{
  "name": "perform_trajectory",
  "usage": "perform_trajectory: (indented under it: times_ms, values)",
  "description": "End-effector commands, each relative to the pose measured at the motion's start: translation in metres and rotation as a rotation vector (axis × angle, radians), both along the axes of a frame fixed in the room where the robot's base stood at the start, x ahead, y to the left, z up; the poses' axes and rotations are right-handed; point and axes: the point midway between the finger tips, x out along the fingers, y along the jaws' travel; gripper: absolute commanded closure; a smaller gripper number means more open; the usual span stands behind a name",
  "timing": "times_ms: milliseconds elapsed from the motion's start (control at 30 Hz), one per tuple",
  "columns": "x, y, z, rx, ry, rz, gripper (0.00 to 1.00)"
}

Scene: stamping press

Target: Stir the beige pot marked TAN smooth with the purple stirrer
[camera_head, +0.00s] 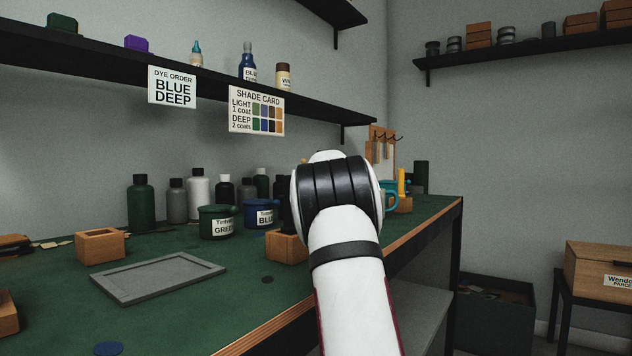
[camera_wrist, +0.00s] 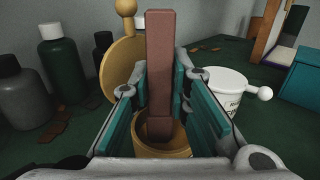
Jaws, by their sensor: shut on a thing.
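In the wrist view my gripper (camera_wrist: 168,105) is shut on a reddish-brown, flat-sided stirrer (camera_wrist: 160,60), which stands nearly upright between its teal finger pads. The stirrer's lower end is inside the rim of a beige pot (camera_wrist: 178,152); the fingers and the stirrer hide most of the pot, and no TAN marking shows. How deep the stirrer reaches cannot be told. A tan round disc with a knob (camera_wrist: 122,62) stands behind the pot, perhaps its lid. In the head view my arm hides the gripper, the stirrer and the beige pot.
A white pot (camera_wrist: 222,92) with a side knob stands close on the right. Dark bottles (camera_wrist: 62,62) stand on the left. In the head view, green (camera_head: 217,222) and blue (camera_head: 261,214) pots, a wooden block (camera_head: 287,247) and a grey tray (camera_head: 158,277) share the bench.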

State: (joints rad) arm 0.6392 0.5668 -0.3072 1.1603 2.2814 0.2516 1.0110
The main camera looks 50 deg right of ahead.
Motion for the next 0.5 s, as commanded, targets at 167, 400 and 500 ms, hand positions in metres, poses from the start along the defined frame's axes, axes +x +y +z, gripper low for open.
perform_trajectory:
  times_ms: [167, 400, 500]
  values:
    - [-0.001, 0.001, 0.009, -0.001, -0.002, 0.000, 1.00]
    - [-0.001, 0.001, 0.032, -0.003, 0.000, 0.000, 1.00]
    - [0.000, 0.001, 0.041, -0.002, -0.001, 0.001, 1.00]
